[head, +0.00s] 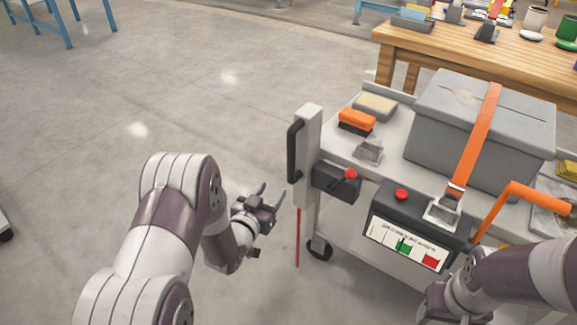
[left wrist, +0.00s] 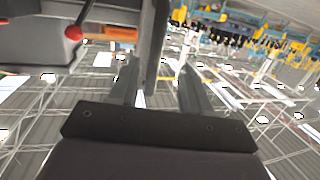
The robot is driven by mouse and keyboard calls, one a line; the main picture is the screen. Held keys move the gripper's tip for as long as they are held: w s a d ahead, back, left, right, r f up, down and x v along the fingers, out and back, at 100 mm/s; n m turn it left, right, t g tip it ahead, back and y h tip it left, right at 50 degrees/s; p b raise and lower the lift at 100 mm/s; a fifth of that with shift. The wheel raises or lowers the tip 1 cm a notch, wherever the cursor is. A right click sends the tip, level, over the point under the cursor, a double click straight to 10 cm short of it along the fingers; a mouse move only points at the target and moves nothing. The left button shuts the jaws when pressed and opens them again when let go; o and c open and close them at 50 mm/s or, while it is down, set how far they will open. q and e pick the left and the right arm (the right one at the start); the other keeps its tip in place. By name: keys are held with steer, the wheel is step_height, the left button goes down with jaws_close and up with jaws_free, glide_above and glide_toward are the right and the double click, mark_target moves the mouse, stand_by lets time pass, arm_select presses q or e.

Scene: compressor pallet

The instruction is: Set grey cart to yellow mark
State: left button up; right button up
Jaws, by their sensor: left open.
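The grey cart (head: 335,215) stands at the right of the head view. It has a pale upright post (head: 307,155) with a black bar handle (head: 294,152) on its left end. My left gripper (head: 268,196) is open and empty, just left of the post and below the handle. In the left wrist view, its two spread fingers (left wrist: 160,68) show with a grey upright part (left wrist: 152,40) between or beyond them; I cannot tell which. My right gripper (head: 437,302) is partly visible at the bottom right, by the cart's front; its jaws are not clear. No yellow floor mark shows.
The cart carries a grey box (head: 455,115) under an orange strap (head: 478,130), an orange brush (head: 356,121) and a control panel (head: 400,240). An orange crank handle (head: 530,190) sticks up at right. A wooden table (head: 440,45) stands behind.

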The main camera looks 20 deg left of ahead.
mark_target(290, 158)
arm_select(q)
steer(key=shift+t, duration=0.7)
steer(key=w+b, duration=0.1)
steer(key=w, duration=0.3)
steer(key=w+d+r+b, duration=0.1)
steer(key=w, duration=0.2)
steer(key=w+d+r+b, duration=0.1)
steer(key=w, duration=0.3)
steer(key=shift+w+r+b, duration=0.25)
steer(key=shift+w+b, duration=0.1)
steer(key=shift+b, duration=0.05)
steer(key=shift+w+d+r, duration=0.1)
steer(key=shift+w, duration=0.4)
jaws_close()
